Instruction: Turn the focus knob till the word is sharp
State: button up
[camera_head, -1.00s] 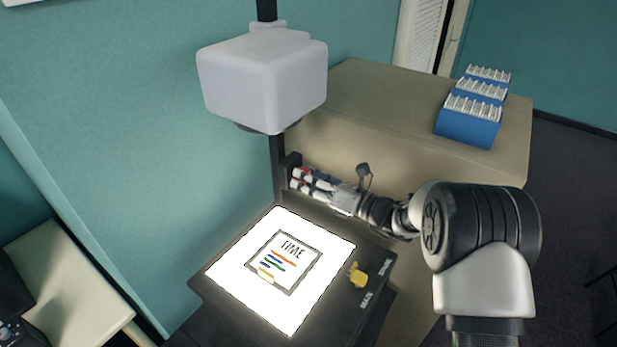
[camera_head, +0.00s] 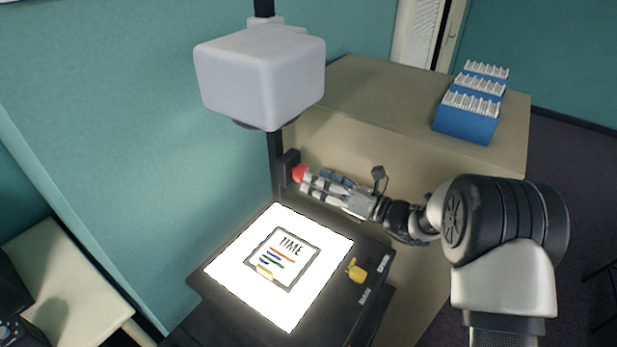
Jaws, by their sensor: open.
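An overhead projector stands at centre, with a grey-white head (camera_head: 262,75) on a dark post (camera_head: 275,160). A red focus knob (camera_head: 299,173) sits on a dark block on the post. My gripper (camera_head: 306,181) is open at the knob, its fingers pointing left; the knob shows at the fingertips, and I cannot tell whether they touch it. A framed slide (camera_head: 270,284) with the word TIME and coloured lines lies on the bright stage (camera_head: 230,268). The projected word on a wall is not in view, so its sharpness cannot be judged.
A yellow knob (camera_head: 356,270) is on the projector base's right side. A beige cabinet (camera_head: 400,100) stands behind my arm, with blue boxes of white cards (camera_head: 465,118) on top. A pale table (camera_head: 75,290) is at lower left.

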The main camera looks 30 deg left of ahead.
jog(key=d, duration=0.8)
jog(key=shift+s, duration=0.35)
jog(key=shift+a, duration=0.1)
jog(key=s+d+r+n+g+h+b, duration=0.1)
jog(key=s+d+r+n+g+h, duration=0.2)
jog(key=s+d+n, duration=0.4)
jog(key=s+d+r+n+h+b, duration=0.2)
jog(key=s+d+r+n+h, duration=0.15)
jog(key=s+n, duration=0.4)
jog(key=s+d+f+n+t+h+b, duration=0.1)
jog(key=s+d+n+h, duration=0.4)
jog(key=d, duration=0.6)
jog(key=s+d+f+n+t+h+b, duration=0.2)
jog(key=s+d+n+t+h, duration=0.3)
jog(key=s+d, duration=0.4)
jog(key=d+f+h, duration=0.1)
jog(key=d, duration=0.2)
jog(key=shift+s+d, duration=0.3)
jog(key=shift+s, duration=0.05)
